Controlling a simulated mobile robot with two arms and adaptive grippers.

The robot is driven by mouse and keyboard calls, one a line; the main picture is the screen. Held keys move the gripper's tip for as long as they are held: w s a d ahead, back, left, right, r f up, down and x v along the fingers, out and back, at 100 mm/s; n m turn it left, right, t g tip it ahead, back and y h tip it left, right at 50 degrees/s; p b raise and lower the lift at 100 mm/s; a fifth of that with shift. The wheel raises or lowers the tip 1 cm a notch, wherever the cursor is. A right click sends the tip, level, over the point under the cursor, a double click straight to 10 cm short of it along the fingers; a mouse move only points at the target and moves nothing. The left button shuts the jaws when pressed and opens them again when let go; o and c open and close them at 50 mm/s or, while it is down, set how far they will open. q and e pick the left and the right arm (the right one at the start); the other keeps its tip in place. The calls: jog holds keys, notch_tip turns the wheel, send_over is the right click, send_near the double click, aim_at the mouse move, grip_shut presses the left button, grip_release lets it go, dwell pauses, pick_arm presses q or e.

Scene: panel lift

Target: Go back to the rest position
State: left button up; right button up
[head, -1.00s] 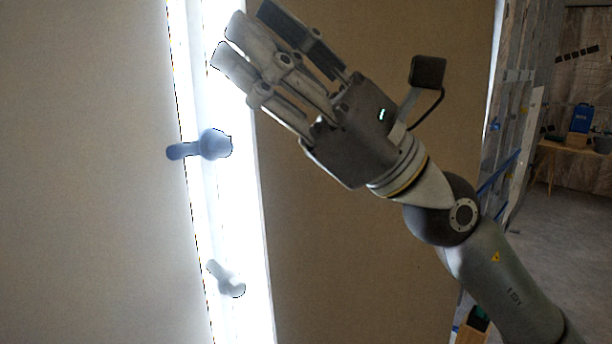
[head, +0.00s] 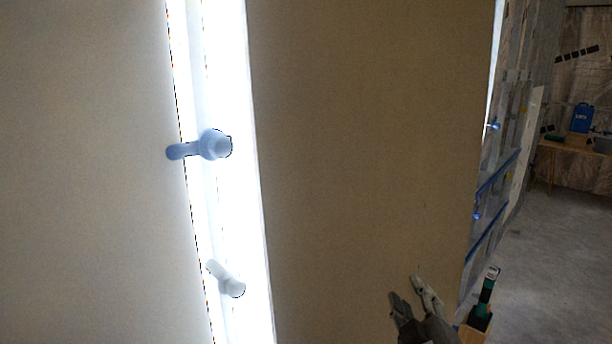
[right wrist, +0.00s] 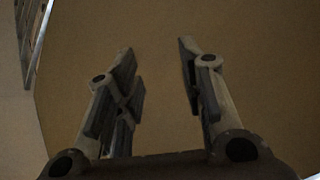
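My right gripper (head: 415,298) is low in the head view, at the bottom edge right of centre, in front of the brown panel (head: 365,140). In the right wrist view its two fingers (right wrist: 160,85) stand apart with nothing between them, and the brown panel fills most of the background. My left gripper is not in view.
A pale panel (head: 85,170) fills the left side, with a bright gap beside it. A blue knobbed fitting (head: 212,145) and a pale one (head: 228,280) show at the gap. A green-handled tool (head: 487,292) is at lower right. Open floor (head: 560,230) and a wooden table (head: 560,148) lie beyond.

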jog(key=s+d+f+m+g, duration=0.1)
jog(key=s+f+m+g, duration=0.1)
jog(key=s+f+g, duration=0.5)
jog(key=s+d+f+m+g, duration=0.15)
jog(key=s+f, duration=0.25)
jog(key=f, duration=0.7)
jog(key=s+a+f+m+g+y, duration=0.1)
jog(key=s+f+m+g, duration=0.15)
jog(key=s+f, duration=0.45)
jog(key=s+f+m+g, duration=0.1)
jog(key=s+f+g, duration=0.25)
jog(key=s, duration=0.65)
notch_tip(320, 180, down, 29)
jog(key=s+b, duration=0.1)
jog(key=b, duration=0.3)
jog(key=s+d+f+g+b, duration=0.2)
jog(key=s+d+f+b, duration=0.1)
jog(key=s+f, duration=1.4)
notch_tip(320, 180, down, 3)
jog(key=shift+f, duration=0.15)
jog(key=shift+s, duration=0.3)
